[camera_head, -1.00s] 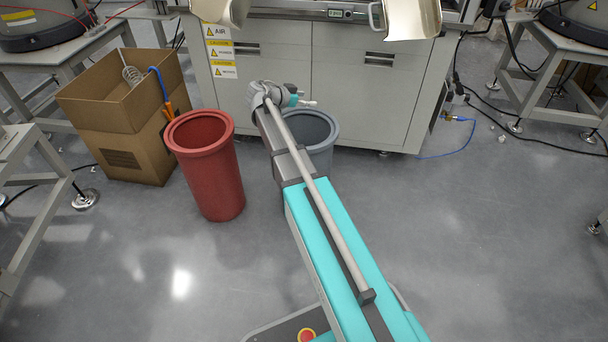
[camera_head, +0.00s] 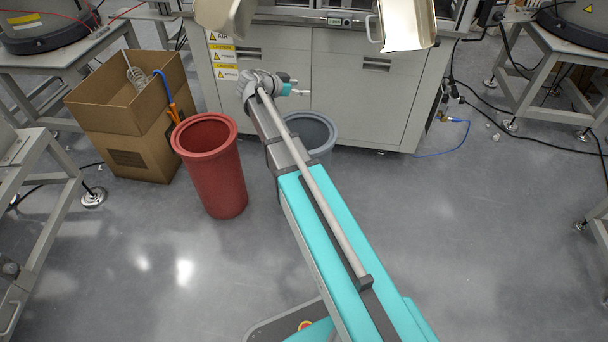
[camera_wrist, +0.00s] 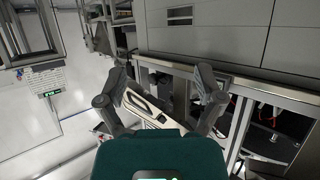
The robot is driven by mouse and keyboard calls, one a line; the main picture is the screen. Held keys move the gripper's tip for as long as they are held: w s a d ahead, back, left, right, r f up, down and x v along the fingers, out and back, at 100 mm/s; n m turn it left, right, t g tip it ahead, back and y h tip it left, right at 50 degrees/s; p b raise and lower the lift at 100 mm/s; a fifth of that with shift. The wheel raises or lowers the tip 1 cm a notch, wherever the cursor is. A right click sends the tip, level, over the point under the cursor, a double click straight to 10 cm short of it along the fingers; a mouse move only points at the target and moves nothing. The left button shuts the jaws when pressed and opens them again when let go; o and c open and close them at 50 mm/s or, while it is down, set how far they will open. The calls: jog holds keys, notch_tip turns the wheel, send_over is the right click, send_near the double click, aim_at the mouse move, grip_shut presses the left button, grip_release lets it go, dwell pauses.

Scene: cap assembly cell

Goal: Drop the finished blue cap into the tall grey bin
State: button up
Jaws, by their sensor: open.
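The tall grey bin (camera_head: 326,147) stands on the floor in front of the grey cabinet, open at the top. My arm hides its left side, and little of its inside shows. My gripper (camera_head: 302,86) is above and behind the bin's far rim in the head view, against the cabinet front. In the wrist view my gripper (camera_wrist: 163,82) has its two fingers spread wide. A pale slotted shape shows between them, and I cannot tell what it is or how far off it lies. I see no blue cap in either view.
A red bin (camera_head: 216,170) stands just left of the grey bin. A cardboard box (camera_head: 135,150) is farther left. The grey cabinet (camera_head: 365,95) closes off the back, with metal chutes (camera_head: 408,25) above.

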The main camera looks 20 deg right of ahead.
jog(key=a+r+p, duration=0.3)
jog(key=r+p, duration=0.5)
jog(key=r, duration=0.1)
jog(key=s+a+r+p, duration=0.1)
jog(key=a+r+p, duration=0.3)
jog(key=r+p, duration=0.4)
jog(key=shift+s+r+t+p, duration=0.2)
jog(key=shift+r+t+p, duration=0.15)
jog(key=shift+p, duration=0.2)
jog(key=shift+s+f+n, duration=0.1)
jog(key=shift+n, duration=0.2)
dwell(0.8)
jog(key=s+a+f+n+g+y, duration=0.1)
jog(key=s+a+f+n+y, duration=0.35)
jog(key=s, duration=0.35)
jog(key=s+a+f+n+g+y, duration=0.1)
jog(key=s+a+f+n+y, duration=0.25)
jog(key=s+n, duration=0.35)
jog(key=s+a+f+n+g+y, duration=0.1)
jog(key=s+a+f+n+y, duration=0.3)
jog(key=s, duration=0.5)
notch_tip(320, 180, up, 22)
jog(key=y+p, duration=0.1)
jog(key=p, duration=2)
jog(key=shift+a+r+p, duration=0.15)
jog(key=shift+r+p, duration=0.1)
jog(key=shift+p, duration=0.15)
jog(key=shift+w, duration=0.1)
